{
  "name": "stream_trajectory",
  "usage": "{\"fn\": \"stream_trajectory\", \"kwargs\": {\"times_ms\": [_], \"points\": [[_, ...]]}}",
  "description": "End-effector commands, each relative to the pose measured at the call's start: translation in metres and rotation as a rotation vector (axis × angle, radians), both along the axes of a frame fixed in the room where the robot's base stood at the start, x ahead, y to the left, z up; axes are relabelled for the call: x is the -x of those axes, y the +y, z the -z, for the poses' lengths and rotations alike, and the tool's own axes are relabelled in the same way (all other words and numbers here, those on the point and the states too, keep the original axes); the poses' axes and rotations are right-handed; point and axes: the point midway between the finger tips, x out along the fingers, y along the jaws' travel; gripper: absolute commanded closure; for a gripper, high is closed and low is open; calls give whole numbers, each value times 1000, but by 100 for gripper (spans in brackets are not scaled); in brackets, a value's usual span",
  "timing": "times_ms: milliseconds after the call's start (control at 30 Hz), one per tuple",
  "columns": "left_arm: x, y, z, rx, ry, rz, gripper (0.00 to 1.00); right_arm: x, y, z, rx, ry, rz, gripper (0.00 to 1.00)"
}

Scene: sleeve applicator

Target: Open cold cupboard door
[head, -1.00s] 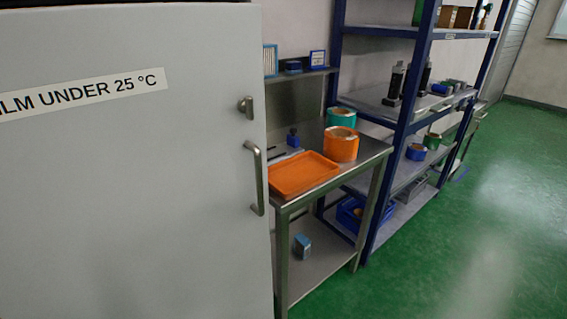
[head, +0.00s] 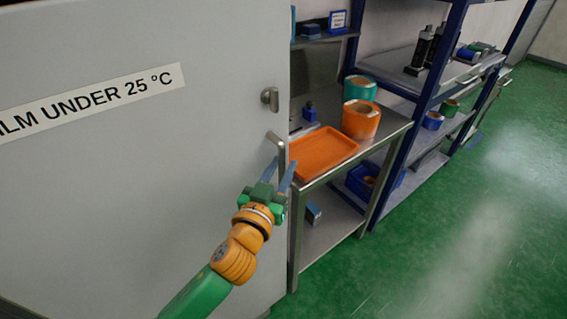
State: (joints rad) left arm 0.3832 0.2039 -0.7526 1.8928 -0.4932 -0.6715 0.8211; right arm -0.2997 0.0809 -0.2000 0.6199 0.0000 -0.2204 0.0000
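The cold cupboard door (head: 120,170) is a large light grey panel on the left with a label about film under 25 °C; it looks shut. Its metal bar handle (head: 275,141) is near the door's right edge, with its lower part hidden behind my gripper. My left gripper (head: 282,167) is at the handle, with its two blue-grey fingers spread apart and pointing up and forward. The fingers overlap the handle in the picture; I cannot tell whether they touch it. My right gripper is not in view.
A steel table (head: 385,140) right of the door bears an orange tray (head: 324,150) and rolls of film. A blue-framed shelf (head: 432,90) stands beyond. The green floor (head: 470,230) at right is clear.

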Motion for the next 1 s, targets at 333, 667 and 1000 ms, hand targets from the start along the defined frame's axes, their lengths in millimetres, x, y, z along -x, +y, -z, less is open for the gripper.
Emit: {"fn": "stream_trajectory", "kwargs": {"times_ms": [333, 667, 1000], "points": [[-4, -1, 1, 0, 1, 0, 76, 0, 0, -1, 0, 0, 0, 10], [-4, -1, 1, 0, 1, 0, 100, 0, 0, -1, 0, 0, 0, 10], [-4, -1, 1, -1, 2, 0, 100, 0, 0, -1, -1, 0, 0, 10]]}}
